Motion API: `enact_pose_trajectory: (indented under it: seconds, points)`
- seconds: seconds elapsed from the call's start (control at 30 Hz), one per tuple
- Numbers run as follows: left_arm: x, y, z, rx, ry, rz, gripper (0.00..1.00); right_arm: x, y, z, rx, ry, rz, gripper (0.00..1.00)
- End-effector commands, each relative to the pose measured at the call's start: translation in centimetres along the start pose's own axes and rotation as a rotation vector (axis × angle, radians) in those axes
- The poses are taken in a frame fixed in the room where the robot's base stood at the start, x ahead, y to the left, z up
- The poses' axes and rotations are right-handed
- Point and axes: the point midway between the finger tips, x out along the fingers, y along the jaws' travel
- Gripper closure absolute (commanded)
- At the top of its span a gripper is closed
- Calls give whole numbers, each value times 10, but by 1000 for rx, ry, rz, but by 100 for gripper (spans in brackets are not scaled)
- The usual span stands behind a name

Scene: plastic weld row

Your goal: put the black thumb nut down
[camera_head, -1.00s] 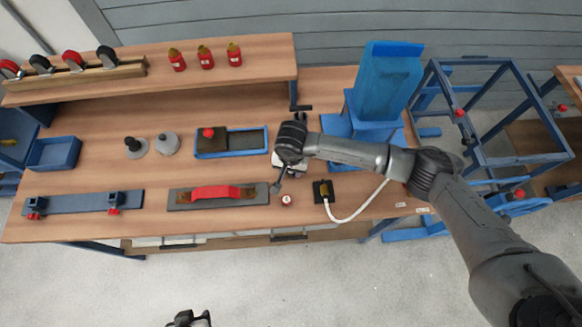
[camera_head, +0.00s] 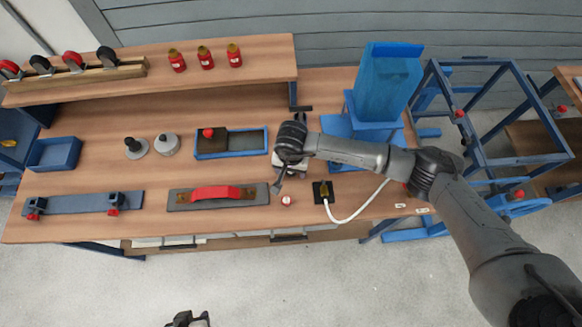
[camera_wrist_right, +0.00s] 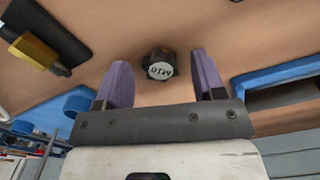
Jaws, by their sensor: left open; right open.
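The black thumb nut (camera_wrist_right: 160,66), with a pale cap marked M10, shows in the right wrist view against the wooden bench top. It appears to rest there, between and just past the fingertips, with no finger visibly touching it. My right gripper (camera_wrist_right: 161,82) is open, with its two purple-grey fingers apart. In the head view my right gripper (camera_head: 277,187) is over the bench near the front edge, and I cannot make out the nut there. My left gripper (camera_head: 188,320) is open at the bottom edge, away from the bench.
A grey plate with a red handle (camera_head: 215,193) lies left of my right gripper. A small red-and-white item (camera_head: 286,201) is in front. A black pad (camera_head: 322,191) with a white cable lies to the right. A blue tray (camera_head: 231,154) is behind. Bare wood lies between them.

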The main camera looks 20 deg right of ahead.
Motion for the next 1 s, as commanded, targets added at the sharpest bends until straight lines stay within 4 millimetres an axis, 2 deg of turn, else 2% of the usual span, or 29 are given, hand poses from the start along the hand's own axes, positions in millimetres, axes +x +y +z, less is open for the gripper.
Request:
enact_pose_trajectory:
  seconds: [0.5, 0.7, 1.0]
  points:
    - [-8, 4, -3, -13, 2, 10, 57, -92, 0, -1, -1, 4, -3, 37]
    - [-9, 4, -4, -13, 2, 10, 57, -112, 0, -1, 0, 3, -2, 37]
    - [-9, 2, -3, -6, 1, 5, 57, -119, 0, 0, -1, 1, -1, 37]
